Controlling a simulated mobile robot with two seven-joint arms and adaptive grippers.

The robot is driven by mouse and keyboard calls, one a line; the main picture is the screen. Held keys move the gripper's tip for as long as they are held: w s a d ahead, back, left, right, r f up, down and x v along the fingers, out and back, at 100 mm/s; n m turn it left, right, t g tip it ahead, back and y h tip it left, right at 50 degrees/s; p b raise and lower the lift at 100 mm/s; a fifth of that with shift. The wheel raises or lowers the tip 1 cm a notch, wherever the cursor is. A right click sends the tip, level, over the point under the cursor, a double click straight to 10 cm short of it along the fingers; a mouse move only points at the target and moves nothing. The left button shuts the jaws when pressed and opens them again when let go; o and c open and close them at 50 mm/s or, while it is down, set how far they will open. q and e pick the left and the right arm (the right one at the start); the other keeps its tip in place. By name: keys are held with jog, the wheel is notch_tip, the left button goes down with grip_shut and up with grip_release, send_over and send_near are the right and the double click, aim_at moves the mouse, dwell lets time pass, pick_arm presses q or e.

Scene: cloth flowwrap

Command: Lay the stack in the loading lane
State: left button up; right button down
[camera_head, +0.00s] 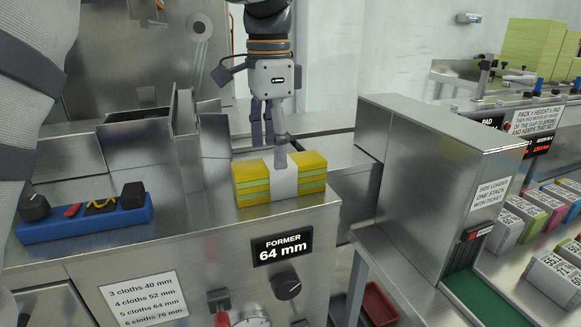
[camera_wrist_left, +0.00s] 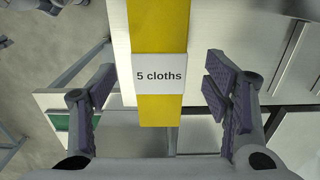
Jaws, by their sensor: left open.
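The stack (camera_head: 250,184) is a block of yellow and green cloths with a white band. It lies flat on the steel top of the machine, near its front edge. In the left wrist view the stack (camera_wrist_left: 160,28) shows its yellow top and a "5 cloths" label. My left gripper (camera_head: 271,148) points down just above the stack, fingers apart. In the wrist view its fingers (camera_wrist_left: 160,82) lie to either side of the stack, with gaps visible between them and it. My right gripper is not in view.
A "FORMER 64 mm" display (camera_head: 283,248) is below the stack. Upright steel plates (camera_head: 188,130) stand left of it. A blue tray (camera_head: 85,219) sits at left. A steel "SIDE LOADER" housing (camera_head: 425,180) stands at right, beside a green belt (camera_head: 487,300) and several colored packs (camera_head: 522,214).

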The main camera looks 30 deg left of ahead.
aim_at(272, 162)
pick_arm(q)
notch_tip(272, 162, down, 6)
jog(key=shift+r, duration=0.15)
jog(key=c, duration=1.2)
